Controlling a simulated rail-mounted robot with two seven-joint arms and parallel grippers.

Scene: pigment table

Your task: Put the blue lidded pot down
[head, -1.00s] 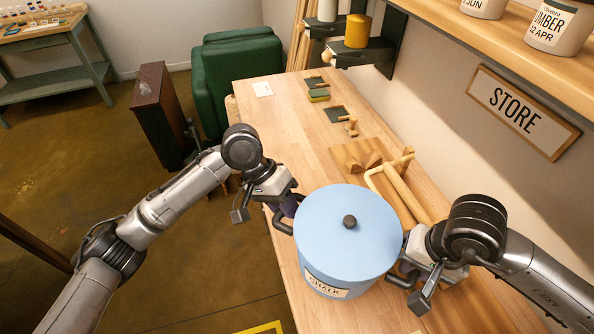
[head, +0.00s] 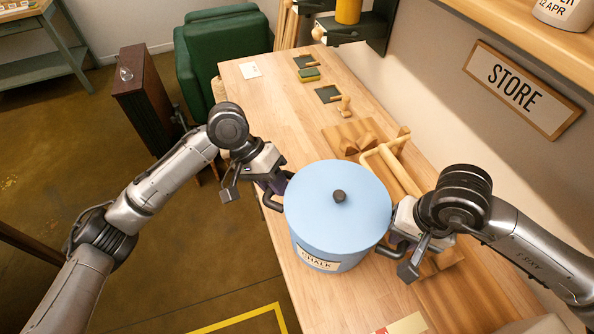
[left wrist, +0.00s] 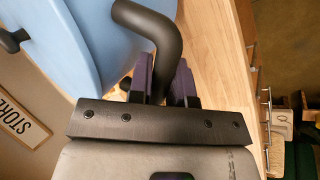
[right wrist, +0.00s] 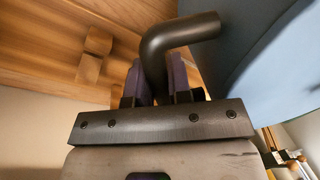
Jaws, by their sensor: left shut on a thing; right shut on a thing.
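The blue lidded pot (head: 338,222) is upright, with a dark knob on its lid and a label reading CHALK on its front. My left gripper (head: 274,188) is shut on its dark left handle; the left wrist view shows the fingers (left wrist: 162,78) around the handle (left wrist: 150,30). My right gripper (head: 398,243) is shut on the right handle; the right wrist view shows the fingers (right wrist: 160,80) on that handle (right wrist: 175,38). The pot is over the wooden table (head: 262,118). Its underside is hidden, so I cannot tell whether it touches the top.
A wooden rack (head: 352,138) and rods stand behind the pot. Green and dark small items (head: 308,74) lie farther back. A red and cream item (head: 408,324) shows at the bottom edge. A STORE sign (head: 518,88) hangs on the right wall.

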